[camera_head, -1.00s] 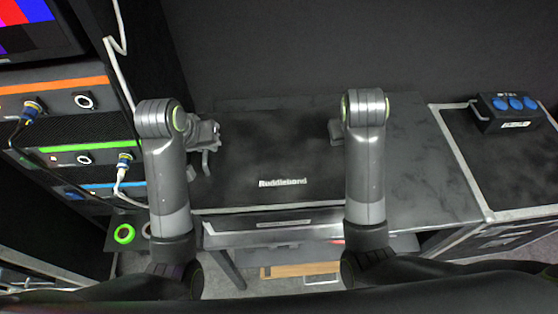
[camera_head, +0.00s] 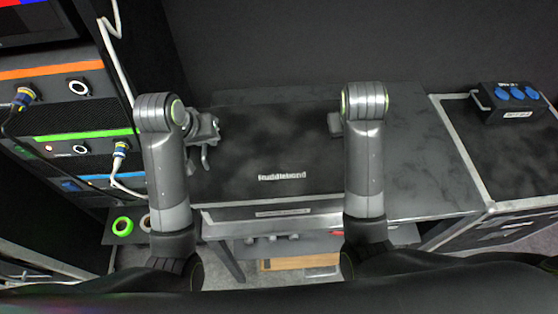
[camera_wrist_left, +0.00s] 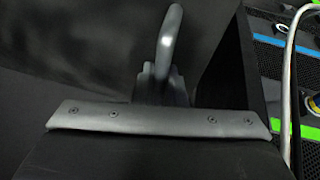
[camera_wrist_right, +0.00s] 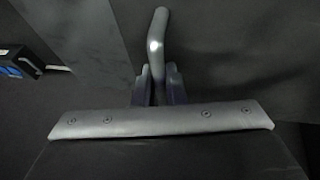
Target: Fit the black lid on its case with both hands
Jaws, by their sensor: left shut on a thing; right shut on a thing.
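The black lid (camera_head: 265,150), with pale lettering near its front edge, lies across the middle of the head view. A pale-edged front with a small plate (camera_head: 283,212), seemingly the case, shows just below it. The lid covers the rest, so I cannot tell whether it is seated. My left gripper (camera_head: 207,132) is shut at the lid's left side; the left wrist view shows a curved grey handle (camera_wrist_left: 169,42) between its fingers. My right gripper is mostly behind its arm at the lid's right side; its fingers (camera_wrist_right: 157,82) are shut on a grey bar handle (camera_wrist_right: 156,45).
A dark table top (camera_head: 425,165) extends right of the lid. A black box with blue sockets (camera_head: 510,105) stands on another case at far right. A rack with cables (camera_head: 80,120) is close on the left. A green ring (camera_head: 123,226) lies at lower left.

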